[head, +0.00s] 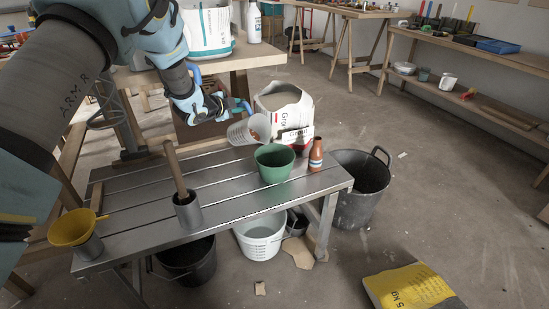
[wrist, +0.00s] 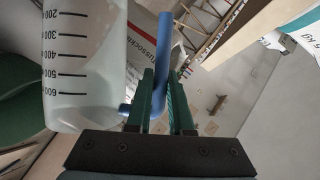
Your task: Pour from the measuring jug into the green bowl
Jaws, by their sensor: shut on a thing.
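The clear measuring jug (head: 248,130) is tilted, its mouth toward the right, above and slightly left of the green bowl (head: 274,164). My gripper (head: 238,106) is shut on the jug's blue handle. In the wrist view the jug (wrist: 85,50) fills the left side with its printed scale, and my gripper's green fingers (wrist: 168,100) are around the blue handle. The bowl stands upright on the metal slatted table; part of a green surface, probably the bowl (wrist: 18,100), shows at the wrist view's left edge. I cannot see any stream, and the jug's contents are unclear.
A terracotta bottle (head: 316,155) stands right of the bowl, with a grout bag (head: 285,105) behind. On the metal table (head: 225,205), a grey pot (head: 188,210) holds a wooden-handled tool, and a yellow funnel (head: 75,228) sits at left. A black bucket (head: 360,185) stands at right.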

